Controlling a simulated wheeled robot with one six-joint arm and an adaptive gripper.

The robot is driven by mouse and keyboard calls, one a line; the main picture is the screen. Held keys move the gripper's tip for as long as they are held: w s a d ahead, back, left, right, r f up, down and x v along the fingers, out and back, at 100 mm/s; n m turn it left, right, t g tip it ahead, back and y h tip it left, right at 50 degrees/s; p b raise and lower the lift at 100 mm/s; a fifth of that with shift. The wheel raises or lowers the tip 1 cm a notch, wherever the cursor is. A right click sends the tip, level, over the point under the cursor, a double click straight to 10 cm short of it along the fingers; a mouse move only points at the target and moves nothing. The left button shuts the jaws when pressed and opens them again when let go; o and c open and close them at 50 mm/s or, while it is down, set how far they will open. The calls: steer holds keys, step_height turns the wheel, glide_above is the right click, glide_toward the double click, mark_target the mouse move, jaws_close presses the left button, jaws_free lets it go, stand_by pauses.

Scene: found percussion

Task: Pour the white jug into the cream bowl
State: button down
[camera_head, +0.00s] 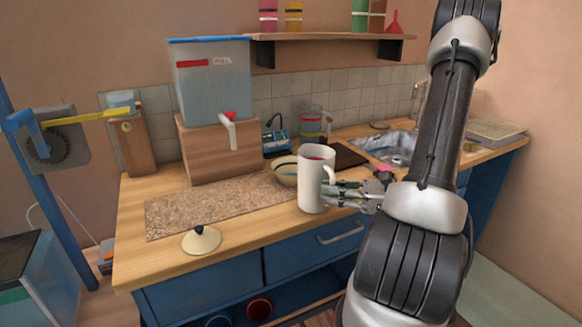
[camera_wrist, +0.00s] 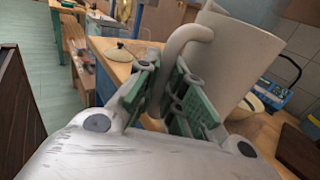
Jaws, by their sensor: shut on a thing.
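The white jug (camera_head: 313,180) is upright in the head view, at the front of the wooden counter, with something reddish at its mouth. My gripper (camera_head: 332,190) reaches it from the right and is shut on its handle. In the wrist view the jug (camera_wrist: 233,60) fills the upper right, and its handle (camera_wrist: 176,62) runs between the green-padded fingers (camera_wrist: 172,100). The cream bowl (camera_head: 284,172) with a dark band stands just behind and left of the jug, partly hidden by it. I cannot tell whether the jug touches the counter.
A speckled mat (camera_head: 215,208) lies left of the jug, with a cream lid-like disc (camera_head: 201,241) in front. A large tank (camera_head: 213,85) with a tap stands on a wooden box (camera_head: 215,150). A dark board (camera_head: 347,155), a clear jug (camera_head: 312,125) and a sink (camera_head: 393,148) are behind.

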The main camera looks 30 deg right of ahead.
mark_target(323, 161)
steer(key=shift+r, duration=0.15)
steer(key=shift+w+r+m+g+h, duration=0.2)
steer(key=shift+w+r+m+h, duration=0.05)
steer(key=shift+r+m, duration=0.25)
steer(key=shift+w+r+m+g+h, duration=0.25)
steer(key=shift+r+m, duration=0.15)
steer(key=shift+r, duration=0.2)
steer(key=shift+w+r+m+g+h, duration=0.3)
steer(key=shift+w+r+m+g, duration=0.25)
steer(key=shift+r, duration=0.3)
steer(key=shift+w+d+r+m, duration=0.1)
steer(key=shift+w+r+m, duration=0.45)
steer(key=shift+w, duration=0.1)
steer(key=shift+w+r+m+g+h, duration=0.2)
steer(key=shift+w+r+m+g, duration=0.15)
steer(key=shift+w, duration=0.2)
steer(key=shift+w+r+m+g+h, duration=0.1)
steer(key=shift+w+m+g+h, duration=0.15)
steer(key=shift+w+g, duration=0.25)
steer(key=shift+w+m, duration=0.15)
steer(key=shift+m, duration=0.15)
steer(key=shift+w+d+r+m+g+h+p, duration=0.1)
steer(key=shift+w+r+m+g+h+p, duration=0.1)
steer(key=shift+w+m+g+p, duration=0.2)
steer(key=shift+w+r+m+g+h+p, duration=0.1)
steer(key=shift+w+r+m+g+p, duration=0.15)
steer(key=shift+w+m+g, duration=0.2)
